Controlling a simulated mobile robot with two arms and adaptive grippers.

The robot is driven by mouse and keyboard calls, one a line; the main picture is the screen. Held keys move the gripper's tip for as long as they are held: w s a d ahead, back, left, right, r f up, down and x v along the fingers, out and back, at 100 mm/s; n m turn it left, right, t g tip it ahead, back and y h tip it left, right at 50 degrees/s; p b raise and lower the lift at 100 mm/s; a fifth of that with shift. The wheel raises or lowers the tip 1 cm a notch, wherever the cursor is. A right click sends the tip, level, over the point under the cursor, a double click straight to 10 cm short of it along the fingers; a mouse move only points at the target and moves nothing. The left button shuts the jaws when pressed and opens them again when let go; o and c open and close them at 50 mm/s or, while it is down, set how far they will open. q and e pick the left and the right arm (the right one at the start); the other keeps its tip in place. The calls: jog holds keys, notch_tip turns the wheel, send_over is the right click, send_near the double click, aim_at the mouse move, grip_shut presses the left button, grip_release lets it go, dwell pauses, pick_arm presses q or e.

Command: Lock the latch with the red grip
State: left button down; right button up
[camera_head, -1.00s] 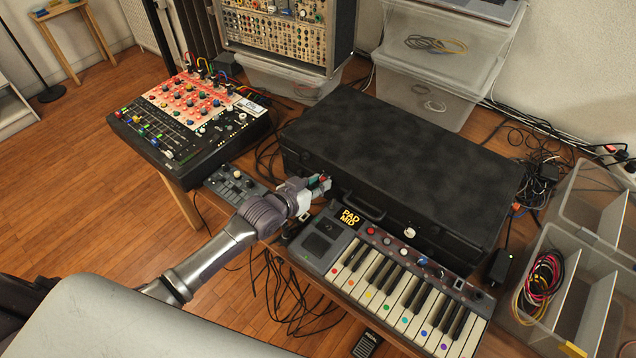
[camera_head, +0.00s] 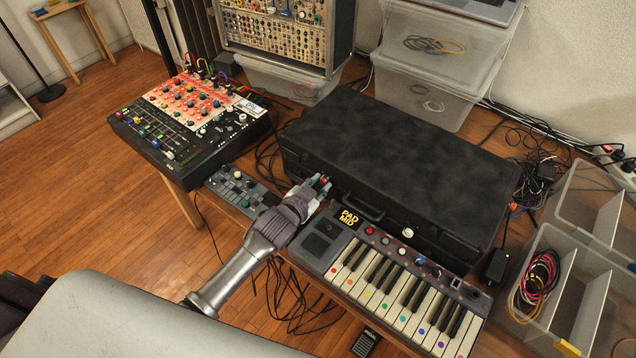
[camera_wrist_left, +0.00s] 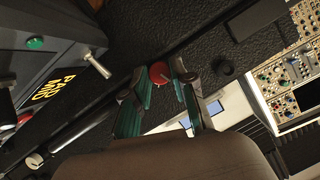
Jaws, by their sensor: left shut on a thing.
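The closed black case (camera_head: 410,150) lies on the table. The red grip (camera_wrist_left: 159,73) of a latch on its front side shows as a round red knob in the left wrist view. In the head view the red grip (camera_head: 323,180) is small and mostly covered by my fingers. My left gripper (camera_head: 321,184) is at the left part of the case front. In the left wrist view the teal-padded fingers of my left gripper (camera_wrist_left: 163,80) are shut around the red grip. Whether the latch is locked cannot be told. My right gripper is not in view.
A keyboard (camera_head: 400,285) stands close in front of the case. The case handle (camera_head: 360,207) and a pale knob (camera_head: 405,233) are right of my gripper. A small control box (camera_head: 240,187) and a mixer (camera_head: 190,120) stand to the left.

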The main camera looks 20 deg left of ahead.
pick_arm(q)
jog(key=shift+d+f+m+y+b, duration=0.1)
jog(key=shift+f+m+y+b, duration=0.1)
jog(key=shift+m+y+b, duration=0.3)
jog(key=shift+f+m+t+b, duration=0.1)
jog(key=shift+m+t+b, duration=0.45)
jog(key=shift+m, duration=0.25)
jog(key=shift+s+d+f+m+t+y+b, duration=0.1)
jog(key=shift+m+t+y+b, duration=0.55)
jog(key=shift+m+b, duration=1.65)
jog(key=shift+d+m+t+y+b, duration=0.1)
jog(key=shift+m+t+y+b, duration=0.25)
jog(key=shift+m+t+b, duration=1.8)
jog(key=shift+n+g+b, duration=0.65)
jog(key=shift+g+b, duration=0.4)
jog(key=shift+g, duration=0.2)
jog(key=c, duration=1)
grip_release()
jog(key=shift+o, duration=0.2)
